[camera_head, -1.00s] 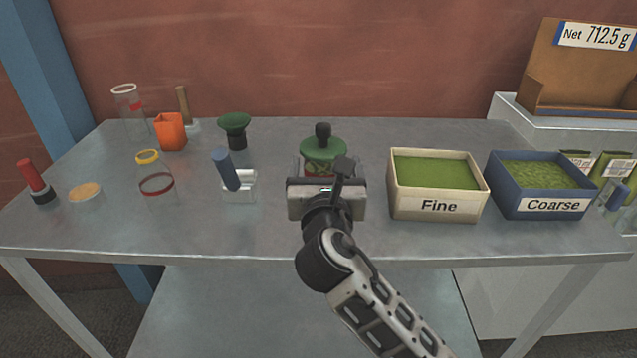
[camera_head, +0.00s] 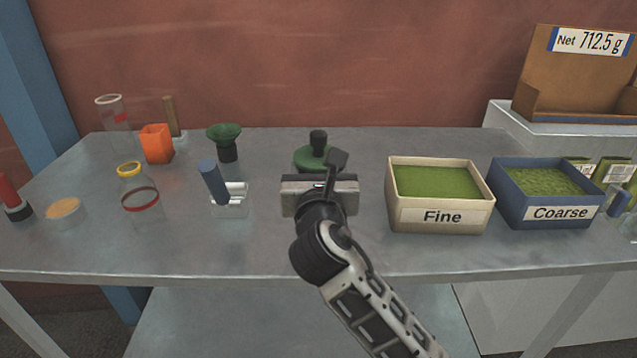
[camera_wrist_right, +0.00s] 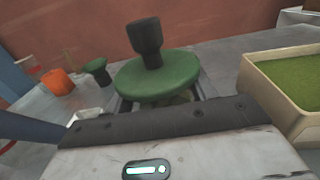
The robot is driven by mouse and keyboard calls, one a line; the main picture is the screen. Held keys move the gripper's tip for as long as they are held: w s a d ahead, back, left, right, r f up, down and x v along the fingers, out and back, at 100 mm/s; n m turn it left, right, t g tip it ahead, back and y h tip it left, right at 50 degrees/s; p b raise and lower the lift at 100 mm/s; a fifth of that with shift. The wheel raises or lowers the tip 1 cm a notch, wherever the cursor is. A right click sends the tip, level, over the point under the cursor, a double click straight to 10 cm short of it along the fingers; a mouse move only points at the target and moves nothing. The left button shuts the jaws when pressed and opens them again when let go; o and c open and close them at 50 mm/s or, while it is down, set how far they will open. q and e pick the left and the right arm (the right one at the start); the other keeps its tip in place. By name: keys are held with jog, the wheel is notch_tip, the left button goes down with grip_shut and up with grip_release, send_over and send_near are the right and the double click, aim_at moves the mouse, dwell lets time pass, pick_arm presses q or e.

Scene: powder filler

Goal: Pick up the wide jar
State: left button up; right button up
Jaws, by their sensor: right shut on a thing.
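The wide jar (camera_head: 312,157) has a broad green lid with a black knob. It stands upright at the middle of the table in the head view, its body mostly hidden behind my right gripper (camera_head: 319,181). In the right wrist view the green lid of the jar (camera_wrist_right: 160,77) is just beyond the palm. The fingers of my right gripper (camera_wrist_right: 163,98) lie on both sides below the lid, shut on the jar. I cannot tell whether its base touches the table. My left gripper is out of view.
The Fine bin (camera_head: 441,217) stands close to the right, with the Coarse bin (camera_head: 558,213) beyond it. To the left are a white holder with a blue-grey handle (camera_head: 214,183), a green funnel-like piece (camera_head: 224,140), an orange cup (camera_head: 156,144) and a clear ringed jar (camera_head: 140,200).

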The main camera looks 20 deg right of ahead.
aim_at(319, 154)
jog(key=shift+r, duration=0.1)
jog(key=shift+r, duration=0.2)
notch_tip(319, 154, up, 3)
jog(key=shift+f+p, duration=0.15)
jog(key=shift+p, duration=0.25)
jog(key=s+a+r+p, duration=0.2)
jog(key=s+r+p, duration=0.1)
jog(key=s+r, duration=0.85)
pick_arm(q)
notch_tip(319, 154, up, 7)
jog(key=p, duration=0.5)
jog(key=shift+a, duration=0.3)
pick_arm(e)
notch_tip(319, 154, up, 8)
jog(key=s, duration=0.2)
jog(key=shift+s, duration=0.15)
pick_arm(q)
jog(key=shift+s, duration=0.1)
pick_arm(e)
jog(key=shift+a+r, duration=0.1)
